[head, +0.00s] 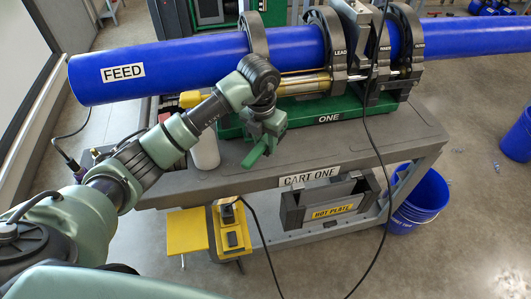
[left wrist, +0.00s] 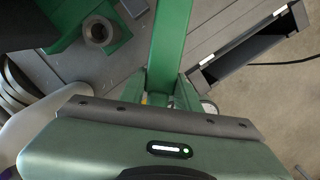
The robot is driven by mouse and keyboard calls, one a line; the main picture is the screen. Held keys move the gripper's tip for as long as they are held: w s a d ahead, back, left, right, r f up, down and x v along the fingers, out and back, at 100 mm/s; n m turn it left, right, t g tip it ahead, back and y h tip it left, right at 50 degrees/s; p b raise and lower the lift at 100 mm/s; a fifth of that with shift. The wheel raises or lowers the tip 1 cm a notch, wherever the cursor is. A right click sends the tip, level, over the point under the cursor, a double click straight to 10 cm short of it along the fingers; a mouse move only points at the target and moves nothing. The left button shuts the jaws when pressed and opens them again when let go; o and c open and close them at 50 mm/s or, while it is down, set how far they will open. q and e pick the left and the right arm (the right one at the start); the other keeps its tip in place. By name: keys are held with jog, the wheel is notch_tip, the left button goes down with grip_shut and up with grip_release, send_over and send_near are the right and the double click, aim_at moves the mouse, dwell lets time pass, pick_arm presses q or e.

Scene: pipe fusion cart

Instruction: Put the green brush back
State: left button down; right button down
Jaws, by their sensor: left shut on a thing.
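My left gripper (head: 268,136) is above the grey top of the cart marked CART ONE (head: 400,143), close to its front edge. It is shut on the green brush (head: 254,155), which sticks out below the fingers and slants down to the left. In the left wrist view the brush (left wrist: 171,42) is a straight green bar running away from between the fingers. Its bristles cannot be made out. My right gripper is in neither view.
A white cylinder (head: 205,151) stands on the cart left of the gripper. The green fusion machine base marked ONE (head: 335,108) and a blue pipe marked FEED (head: 180,68) lie behind. A HOT PLATE holder (head: 333,212) is below the cart front, and a black cable hangs across.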

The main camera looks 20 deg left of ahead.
aim_at(265, 153)
pick_arm(q)
notch_tip(265, 153, down, 6)
jog(key=shift+f+p, duration=0.1)
jog(key=shift+p, duration=0.4)
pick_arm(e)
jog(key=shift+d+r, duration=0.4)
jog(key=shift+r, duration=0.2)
pick_arm(q)
jog(key=shift+f, duration=0.15)
jog(key=c, duration=1)
grip_release()
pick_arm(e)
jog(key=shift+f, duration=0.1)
